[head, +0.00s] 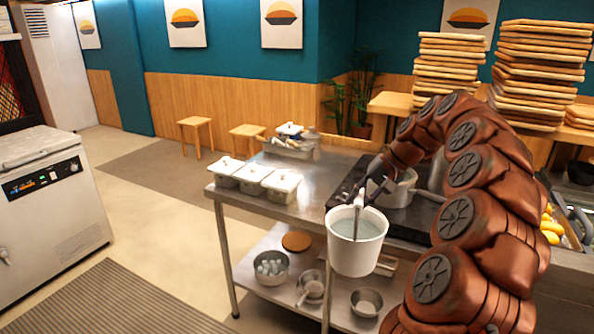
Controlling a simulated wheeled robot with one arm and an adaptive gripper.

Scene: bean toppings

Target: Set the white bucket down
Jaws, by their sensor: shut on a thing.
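The white bucket (352,258) hangs upright in front of the steel counter's (236,205) front edge, in the middle of the head view. It has a bluish-grey inside. My brown segmented arm arches in from the right. The bucket hides part of the counter edge and the lower shelf behind it.
Lidded white containers (250,178) line the counter's left end. A pot (400,188) stands on a dark stove behind the bucket. Bowls (271,267) and a small pan (311,286) sit on the lower shelf. A grey machine (50,205) stands at left, with open floor between.

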